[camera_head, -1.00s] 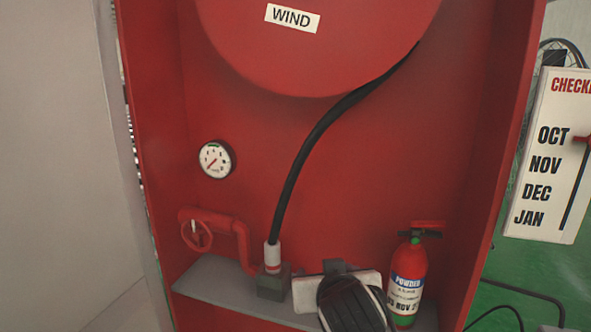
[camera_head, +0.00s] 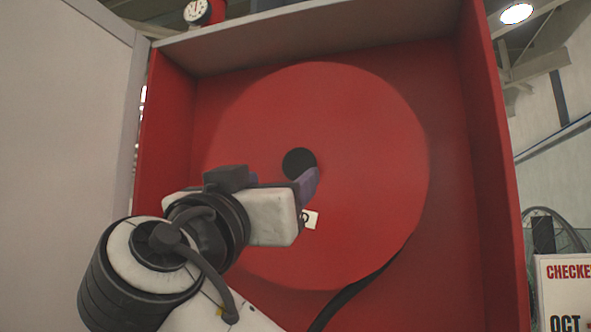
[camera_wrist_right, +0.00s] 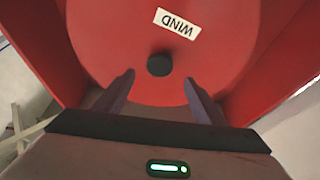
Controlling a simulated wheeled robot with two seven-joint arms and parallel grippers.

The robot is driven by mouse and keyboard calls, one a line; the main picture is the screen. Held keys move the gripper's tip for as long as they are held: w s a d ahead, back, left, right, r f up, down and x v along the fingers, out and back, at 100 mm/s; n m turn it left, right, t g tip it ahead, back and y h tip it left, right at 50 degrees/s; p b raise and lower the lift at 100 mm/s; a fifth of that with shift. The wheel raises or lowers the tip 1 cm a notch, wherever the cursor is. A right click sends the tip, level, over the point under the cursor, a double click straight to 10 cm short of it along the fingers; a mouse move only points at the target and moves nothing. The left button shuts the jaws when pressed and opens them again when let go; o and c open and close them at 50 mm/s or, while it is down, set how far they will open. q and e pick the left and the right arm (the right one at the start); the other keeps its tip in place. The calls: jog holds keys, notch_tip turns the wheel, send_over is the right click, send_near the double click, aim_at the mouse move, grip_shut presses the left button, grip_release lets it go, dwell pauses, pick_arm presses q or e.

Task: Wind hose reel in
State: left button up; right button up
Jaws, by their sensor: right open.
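The red hose reel (camera_head: 370,150) is a large round disc inside the red cabinet. A black round knob (camera_head: 299,162) is on its face; it also shows in the right wrist view (camera_wrist_right: 159,65). The white WIND label (camera_wrist_right: 177,23) is upside down in the wrist view and mostly hidden by my gripper in the head view. The black hose (camera_head: 352,292) runs down from the reel's lower right. My right gripper (camera_head: 308,184) is in front of the reel, close to the knob. Its fingers are open and empty, one on each side of the knob in the wrist view. My left gripper is not in view.
The red cabinet's right wall (camera_head: 485,170) and grey top (camera_head: 310,28) enclose the reel. A pale panel (camera_head: 65,160) stands at the left. A dated sign (camera_head: 565,290) is outside at the lower right. A gauge (camera_head: 196,11) sits above the cabinet.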

aim_at(298, 168)
jog(key=p+x, duration=0.3)
jog(key=x, duration=0.4)
jog(key=shift+w+d+r, duration=0.15)
jog(key=shift+w+r, duration=0.05)
jog(key=shift+w, duration=0.05)
jog(key=shift+w+d+r, duration=0.1)
jog(key=shift+w+d, duration=0.1)
jog(key=shift+w, duration=0.45)
